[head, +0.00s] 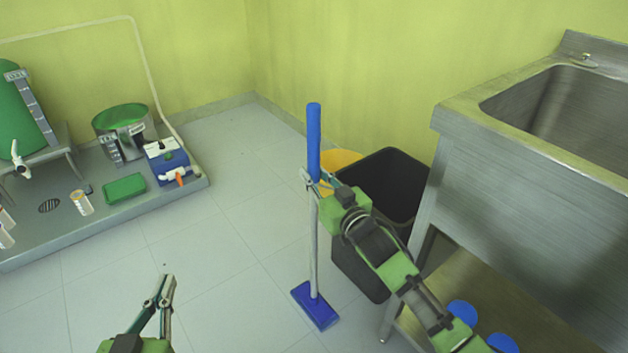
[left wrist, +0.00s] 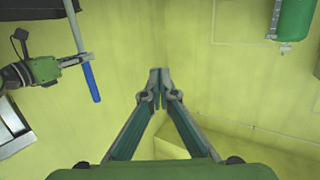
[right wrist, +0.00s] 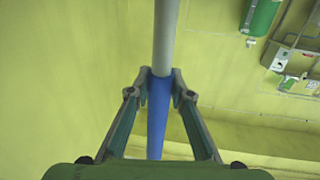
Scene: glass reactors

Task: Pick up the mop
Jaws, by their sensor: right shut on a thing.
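The mop (head: 314,245) stands upright, with a blue upper grip, a grey pole and a flat blue head at the floor. I cannot tell whether its head touches the floor. In the right wrist view the pole (right wrist: 166,35) and blue grip run between the fingertips (right wrist: 161,78). My left gripper (head: 166,280) is shut and empty, low and left of the mop. In the left wrist view its fingertips (left wrist: 160,80) meet, and the mop's blue grip (left wrist: 91,82) shows at left.
A black bin (head: 362,258) stands just right of the mop, with a yellow bin (head: 343,158) behind it. A steel sink (head: 530,150) is at right. A low platform (head: 110,222) with reactor equipment is at left. The floor between is clear.

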